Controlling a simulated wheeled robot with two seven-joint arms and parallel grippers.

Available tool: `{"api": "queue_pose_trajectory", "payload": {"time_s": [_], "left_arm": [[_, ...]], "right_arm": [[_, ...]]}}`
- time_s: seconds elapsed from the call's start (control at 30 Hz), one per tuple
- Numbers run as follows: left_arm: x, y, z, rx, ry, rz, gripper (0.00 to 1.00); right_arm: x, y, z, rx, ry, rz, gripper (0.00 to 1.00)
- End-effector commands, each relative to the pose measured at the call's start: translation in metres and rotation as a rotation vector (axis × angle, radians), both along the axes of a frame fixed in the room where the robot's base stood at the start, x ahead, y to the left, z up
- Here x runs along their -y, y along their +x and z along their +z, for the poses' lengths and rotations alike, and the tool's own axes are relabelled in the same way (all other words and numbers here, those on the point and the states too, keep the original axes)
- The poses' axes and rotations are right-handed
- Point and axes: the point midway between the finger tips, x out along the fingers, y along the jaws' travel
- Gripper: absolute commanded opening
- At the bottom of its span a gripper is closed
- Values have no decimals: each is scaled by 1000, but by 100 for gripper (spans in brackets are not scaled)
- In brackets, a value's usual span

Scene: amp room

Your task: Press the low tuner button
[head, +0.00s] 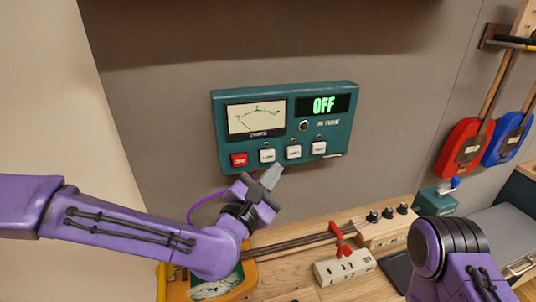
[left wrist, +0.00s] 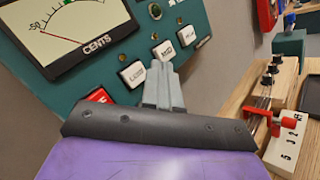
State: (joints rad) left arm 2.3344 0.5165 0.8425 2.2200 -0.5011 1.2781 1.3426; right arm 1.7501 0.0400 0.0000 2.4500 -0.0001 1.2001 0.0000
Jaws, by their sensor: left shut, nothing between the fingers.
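The teal tuner box (head: 220,125) is on the grey wall, with a dial and a green display reading OFF. Its bottom row holds a red OFF button (head: 239,160) and white buttons. The low button (head: 267,156) is the white one beside red; it also shows in the left wrist view (left wrist: 132,74). My left gripper (head: 272,174) is shut and empty, just below the low button in the head view. My right gripper is out of view.
Below the tuner is a wooden bench (head: 300,235) with a stringed neck (head: 300,240), a red clamp (head: 341,238) and a pale numbered block (head: 345,267). Red (head: 463,148) and blue (head: 508,138) guitar-like items hang at the right. My right arm is at lower right.

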Motion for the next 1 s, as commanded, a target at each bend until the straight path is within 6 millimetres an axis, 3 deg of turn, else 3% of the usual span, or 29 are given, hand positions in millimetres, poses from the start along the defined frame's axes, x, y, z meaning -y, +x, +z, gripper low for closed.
{"api": "queue_pose_trajectory", "payload": {"time_s": [0.3, 1.0], "left_arm": [[-7, 22, 0, -1, -1, 1, 0], [-7, 22, 0, 0, -1, 0, 0]], "right_arm": [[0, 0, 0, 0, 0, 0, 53], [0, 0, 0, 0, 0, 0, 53]]}}
